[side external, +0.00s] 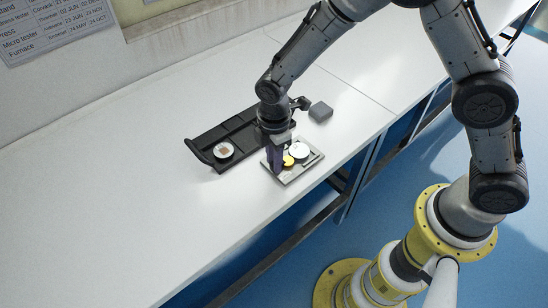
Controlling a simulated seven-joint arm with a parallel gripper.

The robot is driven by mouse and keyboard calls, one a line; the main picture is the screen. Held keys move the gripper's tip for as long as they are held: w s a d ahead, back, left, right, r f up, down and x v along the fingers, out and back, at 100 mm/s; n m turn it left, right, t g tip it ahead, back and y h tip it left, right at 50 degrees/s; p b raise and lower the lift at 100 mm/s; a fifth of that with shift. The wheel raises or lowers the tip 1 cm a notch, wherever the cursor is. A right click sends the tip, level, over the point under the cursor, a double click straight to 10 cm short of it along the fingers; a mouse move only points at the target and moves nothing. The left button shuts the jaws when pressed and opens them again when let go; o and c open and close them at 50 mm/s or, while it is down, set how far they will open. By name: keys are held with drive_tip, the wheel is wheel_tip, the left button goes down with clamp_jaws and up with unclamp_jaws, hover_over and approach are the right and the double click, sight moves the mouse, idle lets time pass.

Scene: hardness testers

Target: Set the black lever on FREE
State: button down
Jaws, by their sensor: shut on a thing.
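My gripper (277,162) points down over the left part of a light grey plate (286,180) on the white bench. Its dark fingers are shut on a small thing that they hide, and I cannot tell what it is. A gold disc (288,160) and a white disc (300,150) lie on the plate, just right of the fingers. I cannot make out a black lever or a FREE marking in this view. The fingers and wrist cover part of the plate.
A long black tray (196,152) with compartments lies behind and left of the plate, holding a round white piece with a brown square (223,150). A grey block (320,111) stands at the back right. The bench (110,215) is clear at left; its front edge runs close by the plate.

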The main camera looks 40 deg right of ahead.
drive_tip(key=shift+w, duration=0.1)
drive_tip(key=m, duration=0.1)
drive_tip(key=w+m, duration=0.1)
drive_tip(key=m, duration=0.1)
drive_tip(key=shift+m, duration=0.3)
drive_tip(key=m, duration=0.1)
drive_tip(key=w+m, duration=0.1)
drive_tip(key=m, duration=0.1)
drive_tip(key=shift+w+d+m, duration=0.15)
drive_tip(key=shift+d+m, duration=0.15)
drive_tip(key=m, duration=0.1)
drive_tip(key=w+m, duration=0.1)
drive_tip(key=m, duration=0.1)
drive_tip(key=shift+d, duration=0.4)
drive_tip(key=shift+w+d+r+m, duration=0.1)
drive_tip(key=shift+d+m, duration=0.1)
drive_tip(key=shift+m, duration=0.65)
drive_tip(key=shift+w+d+m, duration=0.1)
drive_tip(key=shift+d+m, duration=0.1)
drive_tip(key=shift+m, duration=0.65)
drive_tip(key=c, duration=0.7)
unclamp_jaws()
